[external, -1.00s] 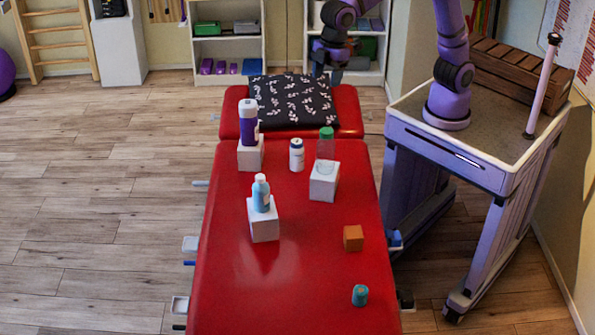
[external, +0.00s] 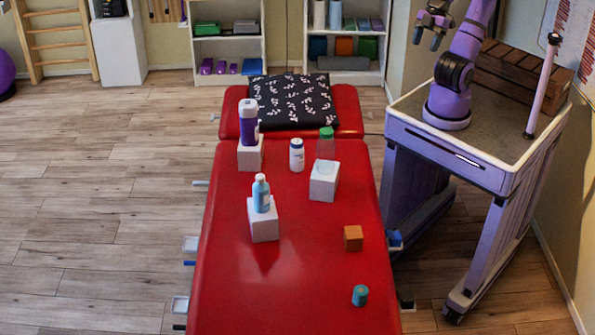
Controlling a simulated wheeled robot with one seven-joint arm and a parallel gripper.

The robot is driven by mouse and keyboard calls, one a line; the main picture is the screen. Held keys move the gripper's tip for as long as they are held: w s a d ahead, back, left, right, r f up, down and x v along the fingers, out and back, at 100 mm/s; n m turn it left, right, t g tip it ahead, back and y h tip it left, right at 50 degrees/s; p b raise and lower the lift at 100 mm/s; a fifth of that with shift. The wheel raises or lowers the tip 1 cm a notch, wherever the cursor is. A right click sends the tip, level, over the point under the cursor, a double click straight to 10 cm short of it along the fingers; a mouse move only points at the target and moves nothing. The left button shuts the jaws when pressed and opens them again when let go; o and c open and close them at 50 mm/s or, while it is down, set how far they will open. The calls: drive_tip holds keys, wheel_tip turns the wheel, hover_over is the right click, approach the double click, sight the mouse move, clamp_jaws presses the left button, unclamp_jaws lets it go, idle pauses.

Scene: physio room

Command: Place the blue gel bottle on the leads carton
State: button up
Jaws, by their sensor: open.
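A light blue bottle (external: 261,196) with a pale cap, which looks like the blue gel bottle, stands upright on a white block (external: 264,224) on the red treatment table (external: 275,285). No readable label marks the leads carton. A small orange-brown box (external: 353,238) sits on the table to the right of the blue bottle, and white blocks are under other bottles; I cannot tell which one is the carton. My gripper (external: 428,41) is open and empty, high at the top right, well away from the bottles.
A white jar (external: 297,155) and a small teal item (external: 360,295) are on the table. A patterned pillow (external: 290,101) lies at the far end. The table's near left is clear.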

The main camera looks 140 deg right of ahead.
drive_tip(key=s, duration=0.1)
drive_tip(key=s+f, duration=0.2)
drive_tip(key=s, duration=0.1)
drive_tip(key=shift+a, duration=0.25)
